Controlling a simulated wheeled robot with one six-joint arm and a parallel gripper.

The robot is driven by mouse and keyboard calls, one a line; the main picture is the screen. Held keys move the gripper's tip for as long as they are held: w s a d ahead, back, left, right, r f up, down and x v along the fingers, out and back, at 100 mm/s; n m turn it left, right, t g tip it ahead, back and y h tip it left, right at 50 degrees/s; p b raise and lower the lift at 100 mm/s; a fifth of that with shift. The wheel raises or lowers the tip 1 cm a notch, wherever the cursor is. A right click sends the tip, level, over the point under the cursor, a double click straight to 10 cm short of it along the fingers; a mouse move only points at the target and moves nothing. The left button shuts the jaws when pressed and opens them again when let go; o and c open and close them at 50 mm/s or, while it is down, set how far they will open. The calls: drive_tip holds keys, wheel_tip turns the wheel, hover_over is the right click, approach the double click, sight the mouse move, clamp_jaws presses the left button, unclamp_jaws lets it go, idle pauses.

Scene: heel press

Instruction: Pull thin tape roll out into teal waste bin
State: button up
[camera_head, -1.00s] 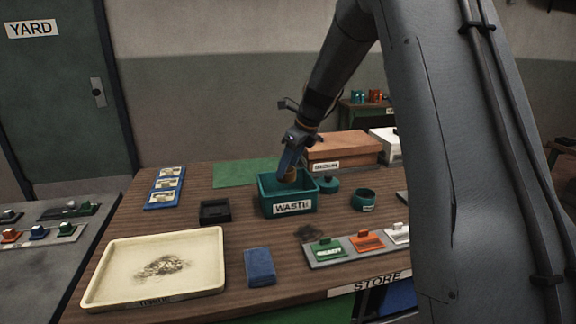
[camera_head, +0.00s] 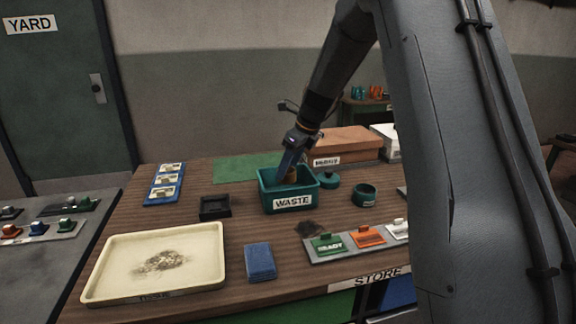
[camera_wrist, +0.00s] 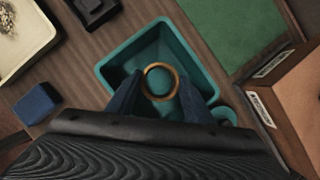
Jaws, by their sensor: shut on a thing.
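The teal waste bin (camera_head: 268,196), labelled WASTE, stands on the wooden table; its rim and inside also show in the wrist view (camera_wrist: 112,68). My gripper (camera_head: 290,165) points down into the bin's opening. In the wrist view my gripper (camera_wrist: 160,92) has its two blue fingers on either side of a thin tan ring, the tape roll (camera_wrist: 148,72), and is shut on it. The roll is over the bin's inside. In the head view the tan roll (camera_head: 292,178) shows partly between the fingers. Whether it touches the bin floor I cannot tell.
A teal round pot (camera_head: 364,197) and a teal lid-like disc (camera_head: 328,180) stand right of the bin. A black tray (camera_head: 214,208) is at its left, a cream tray (camera_head: 215,260) front left, a blue block (camera_head: 260,262) in front. A brown box (camera_head: 345,142) stands behind.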

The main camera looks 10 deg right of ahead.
sight(288, 181)
drive_tip(key=shift+f, duration=0.6)
drive_tip(key=shift+f+b, duration=0.55)
drive_tip(key=shift+f, duration=0.75)
drive_tip(key=shift+f, duration=0.7)
drive_tip(key=shift+f+b, duration=0.4)
drive_tip(key=shift+f, duration=0.3)
drive_tip(key=o, duration=1.4)
drive_tip(key=shift+r, duration=0.15)
drive_tip(key=shift+r+p, duration=4.65)
drive_tip(key=shift+r, duration=0.75)
